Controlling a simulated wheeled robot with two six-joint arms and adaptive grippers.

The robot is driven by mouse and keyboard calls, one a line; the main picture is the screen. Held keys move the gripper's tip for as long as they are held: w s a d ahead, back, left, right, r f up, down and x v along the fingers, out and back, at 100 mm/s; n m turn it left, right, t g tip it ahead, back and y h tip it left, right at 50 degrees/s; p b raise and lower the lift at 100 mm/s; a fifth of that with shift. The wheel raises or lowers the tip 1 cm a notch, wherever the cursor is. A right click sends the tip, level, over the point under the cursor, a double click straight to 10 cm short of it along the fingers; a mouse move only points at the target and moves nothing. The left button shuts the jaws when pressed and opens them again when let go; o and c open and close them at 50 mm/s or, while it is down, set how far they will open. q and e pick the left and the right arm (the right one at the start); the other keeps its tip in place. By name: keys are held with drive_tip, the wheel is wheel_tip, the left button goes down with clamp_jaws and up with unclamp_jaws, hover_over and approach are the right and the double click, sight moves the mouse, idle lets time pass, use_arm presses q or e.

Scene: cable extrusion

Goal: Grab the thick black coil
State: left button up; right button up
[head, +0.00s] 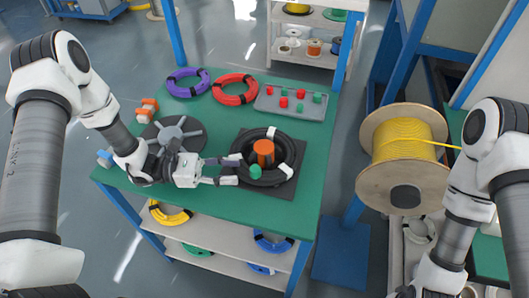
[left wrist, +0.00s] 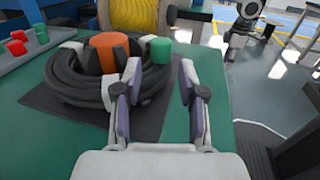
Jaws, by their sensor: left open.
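The thick black coil (head: 272,180) with white ties lies on a dark square mat (head: 291,184) on the green table. An orange cylinder (head: 264,147) stands in its middle and a green cylinder (head: 255,171) at its near side. My left gripper (head: 232,170) is open and empty at the coil's left side, with its fingers pointing right. In the left wrist view the coil (left wrist: 75,88) is left of and beyond the fingers, and the green cylinder (left wrist: 160,50) shows between the fingertips. Whether a finger touches the coil I cannot tell. My right arm is at the right; its fingers are out of view.
Purple (head: 183,91) and red (head: 240,99) coils and a grey tray (head: 291,109) of small pegs lie along the back. A grey disc (head: 167,132) lies left. A yellow cable spool (head: 378,172) stands right of the table. The front right tabletop is clear.

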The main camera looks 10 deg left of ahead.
sight(250, 171)
use_arm(q)
drive_tip(key=x, duration=0.5)
drive_tip(key=shift+d, duration=0.3)
drive_tip(key=shift+a, duration=0.15)
clamp_jaws()
drive_tip(key=shift+r, duration=0.2)
